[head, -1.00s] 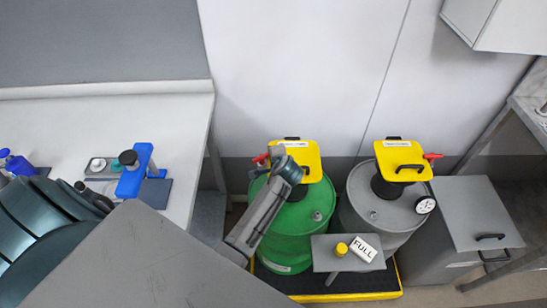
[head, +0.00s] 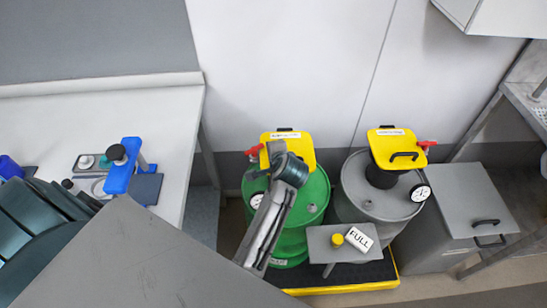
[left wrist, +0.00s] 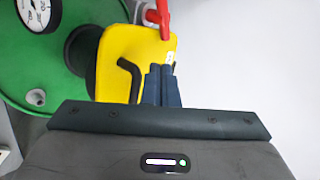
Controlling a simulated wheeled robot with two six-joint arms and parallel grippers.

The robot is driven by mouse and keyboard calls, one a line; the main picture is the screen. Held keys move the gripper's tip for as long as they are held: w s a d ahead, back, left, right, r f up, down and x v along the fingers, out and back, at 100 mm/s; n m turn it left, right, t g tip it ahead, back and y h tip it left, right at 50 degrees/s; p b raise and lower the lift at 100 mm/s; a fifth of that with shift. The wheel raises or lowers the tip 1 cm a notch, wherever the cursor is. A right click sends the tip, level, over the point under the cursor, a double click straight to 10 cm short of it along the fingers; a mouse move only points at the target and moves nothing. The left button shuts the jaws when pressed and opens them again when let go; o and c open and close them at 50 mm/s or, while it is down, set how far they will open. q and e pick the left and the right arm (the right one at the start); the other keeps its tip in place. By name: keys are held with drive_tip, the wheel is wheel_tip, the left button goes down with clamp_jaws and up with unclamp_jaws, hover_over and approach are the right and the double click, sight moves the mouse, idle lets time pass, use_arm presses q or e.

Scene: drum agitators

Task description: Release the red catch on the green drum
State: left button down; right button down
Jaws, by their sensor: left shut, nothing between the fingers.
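The green drum (head: 318,195) stands on the floor pallet, with a yellow lid (head: 300,141) on top. Its red catch (head: 253,152) sticks out at the lid's left side. In the left wrist view the red catch (left wrist: 158,16) lies at the top, beside the yellow lid (left wrist: 135,45). My left gripper (left wrist: 160,72) is shut and empty, its fingertips over the lid and apart from the catch in the picture; I cannot tell the height gap. In the head view my left arm covers part of the drum and lid, and its fingertips are not clearly visible. My right gripper is not in view.
A grey drum (head: 352,183) with its own yellow lid and red catch (head: 427,144) stands to the right. A small grey shelf (head: 322,245) with a FULL sign (head: 359,239) is in front. A grey bin (head: 455,205) stands right, a white bench (head: 130,120) left.

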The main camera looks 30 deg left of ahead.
use_arm(q)
drive_tip(key=shift+v, duration=0.75)
drive_tip(key=d+m+g+p, duration=0.1)
drive_tip(key=m+p, duration=0.2)
drive_tip(key=m, duration=0.1)
drive_tip(key=w+d+r+m+g+p, duration=0.1)
drive_tip(key=m+p, duration=0.3)
drive_tip(key=m, duration=0.1)
drive_tip(key=d+r+m+g+p, duration=0.1)
drive_tip(key=m+g+p, duration=0.1)
drive_tip(key=m, duration=0.3)
drive_tip(key=shift+w+r+p, duration=0.15)
drive_tip(key=shift+p, duration=0.75)
